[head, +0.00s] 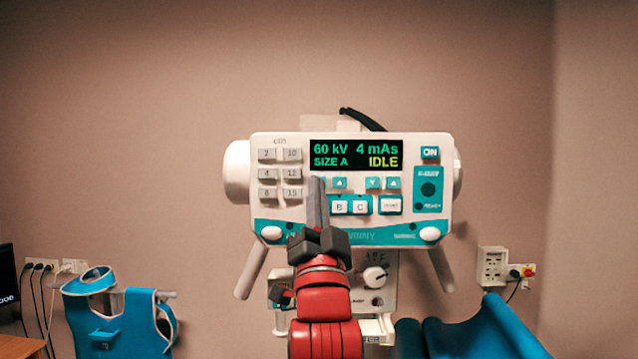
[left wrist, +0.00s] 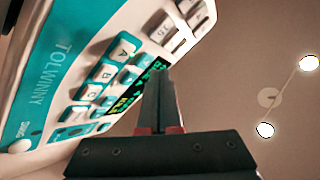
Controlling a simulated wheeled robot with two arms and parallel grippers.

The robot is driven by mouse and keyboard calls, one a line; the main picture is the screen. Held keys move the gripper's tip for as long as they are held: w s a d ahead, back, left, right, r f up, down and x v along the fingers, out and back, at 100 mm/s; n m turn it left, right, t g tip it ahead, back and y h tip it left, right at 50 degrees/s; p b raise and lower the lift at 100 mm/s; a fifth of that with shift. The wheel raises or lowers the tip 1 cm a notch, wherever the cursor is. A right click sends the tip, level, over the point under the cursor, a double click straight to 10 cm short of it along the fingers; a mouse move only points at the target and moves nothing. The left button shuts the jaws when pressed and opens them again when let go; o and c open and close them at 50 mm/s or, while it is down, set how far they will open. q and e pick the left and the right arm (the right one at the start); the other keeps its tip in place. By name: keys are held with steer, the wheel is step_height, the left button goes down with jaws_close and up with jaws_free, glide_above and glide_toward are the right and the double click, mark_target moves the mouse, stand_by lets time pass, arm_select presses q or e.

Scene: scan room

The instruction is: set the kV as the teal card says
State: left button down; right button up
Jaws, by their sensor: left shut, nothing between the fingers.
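The white and teal x-ray unit (head: 350,240) faces me in the head view. Its display (head: 356,155) reads 60 kV, 4 mAs, SIZE A, IDLE. Below it are small teal arrow buttons: an up arrow (head: 339,183) in the left pair and two more at right. My left gripper (head: 317,181) is shut and empty, its tips over the left pair's other button, which they hide. I cannot tell whether they touch it. The left wrist view shows the shut fingers (left wrist: 160,75) in front of the partly hidden display (left wrist: 130,98). I see no teal card.
Number keys (head: 280,173) sit left of the display; B and C keys (head: 349,206) lie just right of my fingers. The ON button (head: 430,153) and x-ray button (head: 429,189) are at right. A teal apron (head: 115,315) hangs at lower left.

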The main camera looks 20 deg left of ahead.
stand_by(0.3)
arm_select(q)
steer(key=shift+w+a+b, duration=0.1)
steer(key=shift+w+b, duration=0.35)
steer(key=shift+b, duration=0.05)
steer(key=shift+w+a+b, duration=0.1)
steer(key=shift+w+b, duration=0.25)
stand_by(0.6)
steer(key=shift+s, duration=0.1)
steer(key=shift+s+d, duration=0.2)
steer(key=shift+s, duration=0.5)
